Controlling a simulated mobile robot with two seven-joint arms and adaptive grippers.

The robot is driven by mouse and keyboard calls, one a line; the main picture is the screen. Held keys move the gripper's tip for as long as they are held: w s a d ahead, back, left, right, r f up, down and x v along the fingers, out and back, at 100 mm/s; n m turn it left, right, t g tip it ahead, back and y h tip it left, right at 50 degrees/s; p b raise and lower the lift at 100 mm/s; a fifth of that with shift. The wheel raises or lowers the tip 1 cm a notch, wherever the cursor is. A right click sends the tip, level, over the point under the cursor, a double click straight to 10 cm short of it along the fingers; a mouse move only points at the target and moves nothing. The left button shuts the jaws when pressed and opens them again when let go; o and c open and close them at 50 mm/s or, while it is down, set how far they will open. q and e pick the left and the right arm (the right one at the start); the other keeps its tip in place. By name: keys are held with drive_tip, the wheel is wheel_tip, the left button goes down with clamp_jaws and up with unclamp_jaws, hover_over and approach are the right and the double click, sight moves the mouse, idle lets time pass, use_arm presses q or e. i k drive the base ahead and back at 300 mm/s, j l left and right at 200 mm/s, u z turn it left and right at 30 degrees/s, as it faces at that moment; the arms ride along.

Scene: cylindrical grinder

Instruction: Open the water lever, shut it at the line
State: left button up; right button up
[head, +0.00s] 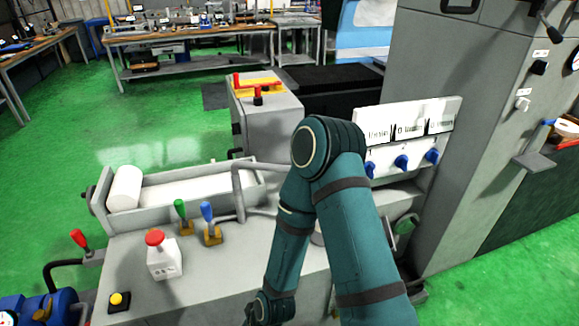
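A blue-handled lever (207,211) stands upright on a brass-coloured base on the grey machine top. A green-handled lever (180,209) stands close to its left on a similar base. A red-handled lever (79,239) tilts at the left edge of the machine. I cannot tell from any label which one is the water lever. No line mark is clear to me. My teal arm comes in from the lower right, bends at the top and runs down to the bottom edge; its gripper is not visible. My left gripper is not in view.
A grey trough (200,190) with a white roll (125,187) lies behind the levers. A red push-button box (163,255) and a yellow button (118,299) sit in front. A panel with blue knobs (401,162) is right of my arm. Green floor is open at left.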

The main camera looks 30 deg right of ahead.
sight(205, 207)
drive_tip(key=z, duration=1.15)
drive_tip(key=i+l+u, duration=0.1)
drive_tip(key=i+u, duration=0.25)
drive_tip(key=i+l+u, duration=0.1)
drive_tip(key=u, duration=0.2)
drive_tip(key=l, duration=0.1)
